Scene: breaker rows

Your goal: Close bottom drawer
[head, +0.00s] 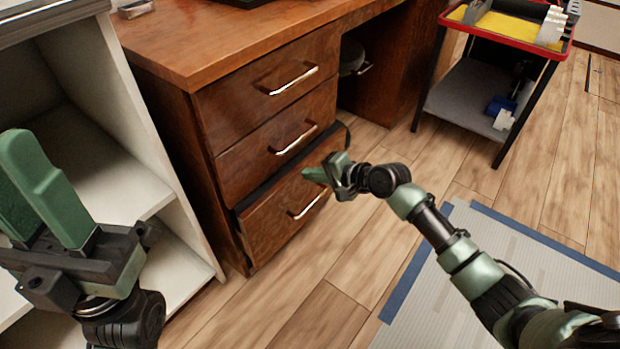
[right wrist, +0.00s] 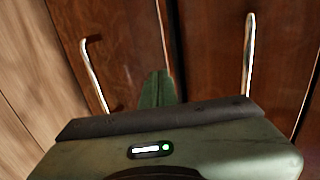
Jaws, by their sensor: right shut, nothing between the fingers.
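The bottom drawer (head: 270,218) of the wooden desk (head: 165,50) stands slightly out, with a dark gap along its top edge. Its silver handle (head: 308,203) is on the front. My right gripper (head: 314,175) is shut and empty, its green fingertips at the upper part of the bottom drawer's front; I cannot tell if they touch it. In the right wrist view the shut fingers (right wrist: 157,88) point at the wood between two handles. My left gripper (head: 35,190) is at the left, its two green fingers apart and empty, away from the drawer.
The middle drawer (head: 240,160) and top drawer (head: 225,100) look shut. A white shelf unit (head: 120,130) stands left of the desk. A cart with a red rim (head: 520,37) is at the upper right. A blue-edged mat (head: 405,285) lies on the open wooden floor.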

